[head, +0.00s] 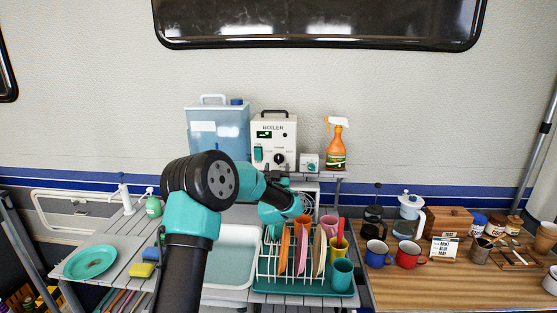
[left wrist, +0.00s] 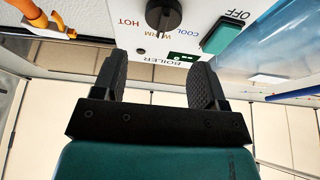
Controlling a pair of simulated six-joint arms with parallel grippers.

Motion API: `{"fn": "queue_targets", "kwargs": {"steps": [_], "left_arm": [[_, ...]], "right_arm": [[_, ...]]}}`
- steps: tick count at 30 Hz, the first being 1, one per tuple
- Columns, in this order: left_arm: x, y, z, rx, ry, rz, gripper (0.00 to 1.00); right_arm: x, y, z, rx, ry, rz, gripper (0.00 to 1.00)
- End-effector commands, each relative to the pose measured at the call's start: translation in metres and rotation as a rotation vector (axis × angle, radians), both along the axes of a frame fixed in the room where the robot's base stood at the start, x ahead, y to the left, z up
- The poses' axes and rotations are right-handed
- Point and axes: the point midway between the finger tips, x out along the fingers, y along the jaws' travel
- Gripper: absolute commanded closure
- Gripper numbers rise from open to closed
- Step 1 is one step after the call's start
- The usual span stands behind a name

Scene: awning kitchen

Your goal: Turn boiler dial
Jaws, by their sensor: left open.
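The white boiler (head: 273,128) stands on the shelf against the wall, with a black dial (head: 279,158) low on its front and a green switch (head: 258,154) to the dial's left. In the left wrist view the boiler's face is upside down. There the dial (left wrist: 163,15) shows at the top, near the words HOT, WARM and COOL, and the green switch (left wrist: 222,34) is marked OFF. My left gripper (left wrist: 158,75) is open and empty, its fingers pointing toward the boiler face, apart from the dial. In the head view my left wrist largely hides the fingers. My right gripper is not in view.
A blue water tank (head: 217,130) stands left of the boiler. A small white box (head: 309,162) and an orange spray bottle (head: 336,145) stand to its right. Below are a dish rack (head: 300,287) with plates and cups, and a sink (head: 228,272).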

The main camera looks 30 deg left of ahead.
Motion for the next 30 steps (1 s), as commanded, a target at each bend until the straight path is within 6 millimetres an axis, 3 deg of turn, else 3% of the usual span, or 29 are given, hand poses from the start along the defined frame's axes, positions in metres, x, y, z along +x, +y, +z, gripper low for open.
{"fn": "queue_targets", "kwargs": {"steps": [12, 25, 30], "left_arm": [[0.042, 0.018, 0.018, 0.0, 0.0, 0.0, 0.34], [0.048, 0.021, 0.021, 0.0, 0.001, -0.001, 0.34], [0.048, 0.021, 0.021, 0.0, 0.001, -0.001, 0.5]], "right_arm": [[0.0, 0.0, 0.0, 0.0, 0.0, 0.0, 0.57], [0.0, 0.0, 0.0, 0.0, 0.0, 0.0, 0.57], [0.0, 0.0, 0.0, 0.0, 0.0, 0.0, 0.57]]}}
